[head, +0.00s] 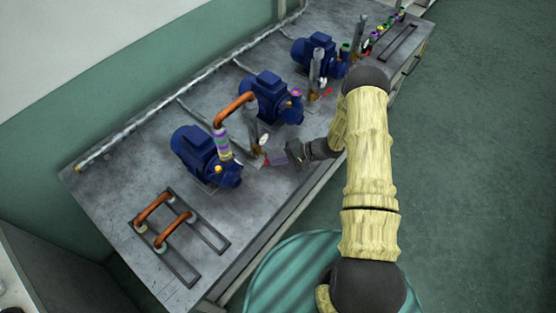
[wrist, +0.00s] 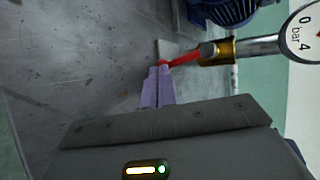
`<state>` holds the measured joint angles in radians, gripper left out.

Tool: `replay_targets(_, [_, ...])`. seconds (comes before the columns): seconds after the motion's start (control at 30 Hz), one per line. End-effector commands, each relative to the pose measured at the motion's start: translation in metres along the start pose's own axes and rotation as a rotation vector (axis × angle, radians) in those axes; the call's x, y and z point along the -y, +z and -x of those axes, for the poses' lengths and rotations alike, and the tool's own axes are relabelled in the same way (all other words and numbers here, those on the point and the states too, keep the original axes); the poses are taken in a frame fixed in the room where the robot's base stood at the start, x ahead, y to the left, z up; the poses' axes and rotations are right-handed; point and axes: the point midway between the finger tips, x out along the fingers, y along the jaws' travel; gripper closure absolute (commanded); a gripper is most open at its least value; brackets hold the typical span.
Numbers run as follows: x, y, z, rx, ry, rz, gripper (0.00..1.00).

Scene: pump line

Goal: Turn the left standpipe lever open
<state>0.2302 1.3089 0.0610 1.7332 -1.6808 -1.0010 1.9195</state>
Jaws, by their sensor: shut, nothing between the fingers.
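The left standpipe (head: 254,130) stands on the grey bench between two blue pumps. Its gauge reading in bar (wrist: 300,36) and brass valve body (wrist: 220,50) show in the wrist view. Its red lever (wrist: 190,57) runs from the brass body toward my fingertips, slanting slightly. In the head view the lever is mostly hidden at my fingers. My gripper (head: 270,159) is shut and empty, with its pale purple fingers together. In the wrist view the fingertips (wrist: 158,72) are right at the lever's free end; I cannot tell whether they touch it.
Blue pumps stand left (head: 205,154), middle (head: 270,98) and far right (head: 318,50). A copper pipe (head: 234,108) arches close to the standpipe. Another standpipe (head: 316,68) with a red lever stands farther right. A rack (head: 181,256) holds two copper pipes.

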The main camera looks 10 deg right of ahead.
Motion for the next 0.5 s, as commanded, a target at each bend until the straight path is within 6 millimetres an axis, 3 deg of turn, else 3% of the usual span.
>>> replay_targets(0.5, [0.0100, 0.0027, 0.0061, 0.001, 0.000, 0.000, 1.00])
